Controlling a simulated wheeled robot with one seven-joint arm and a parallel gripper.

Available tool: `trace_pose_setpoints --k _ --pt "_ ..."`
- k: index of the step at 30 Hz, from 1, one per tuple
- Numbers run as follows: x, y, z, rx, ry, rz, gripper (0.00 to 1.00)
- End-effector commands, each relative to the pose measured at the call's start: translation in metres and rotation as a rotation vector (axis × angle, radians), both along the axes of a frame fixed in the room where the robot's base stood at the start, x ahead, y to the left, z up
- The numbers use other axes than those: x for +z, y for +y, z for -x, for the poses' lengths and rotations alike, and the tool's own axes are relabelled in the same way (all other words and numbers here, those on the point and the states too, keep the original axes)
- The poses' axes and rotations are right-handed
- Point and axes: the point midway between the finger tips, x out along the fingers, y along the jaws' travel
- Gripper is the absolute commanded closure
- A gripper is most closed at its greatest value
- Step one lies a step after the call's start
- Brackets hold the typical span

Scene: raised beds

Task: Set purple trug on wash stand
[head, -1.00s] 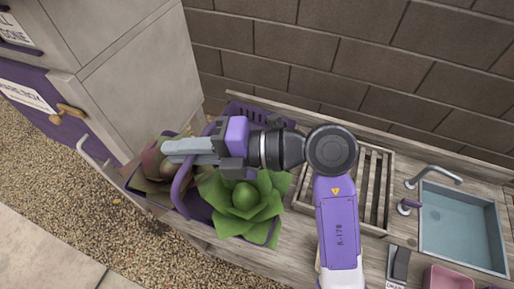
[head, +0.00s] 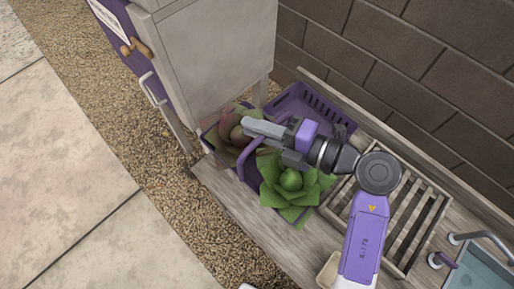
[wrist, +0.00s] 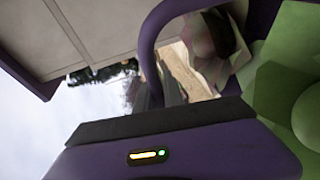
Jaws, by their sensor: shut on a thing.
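The purple trug (head: 248,174) is at the left end of the wooden wash stand (head: 230,192) in the head view, with a green leafy head (head: 290,180) and a brownish-pink one (head: 236,132) in it. My gripper (head: 258,130) is shut on the trug's arched handle; the handle also shows in the wrist view (wrist: 148,45). My arm and the leafy heads hide much of the trug. I cannot tell whether its base touches the stand.
A purple slotted crate (head: 300,103) stands behind the trug by the block wall. A slatted wooden rack (head: 412,235) and a sink (head: 470,272) lie to the right. A grey cabinet (head: 220,60) with a purple door stands at the back left. Gravel and paving lie in front.

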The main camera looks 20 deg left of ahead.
Motion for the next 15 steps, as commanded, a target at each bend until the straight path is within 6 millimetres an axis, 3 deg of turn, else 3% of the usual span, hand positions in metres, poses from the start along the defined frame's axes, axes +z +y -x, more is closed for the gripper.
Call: trace_pose_setpoints --k 6,15 --pt "-0.046 0.001 0.000 0.000 0.003 -0.002 1.00" --pt "-0.072 0.000 -0.001 0.000 -0.001 -0.003 1.00"
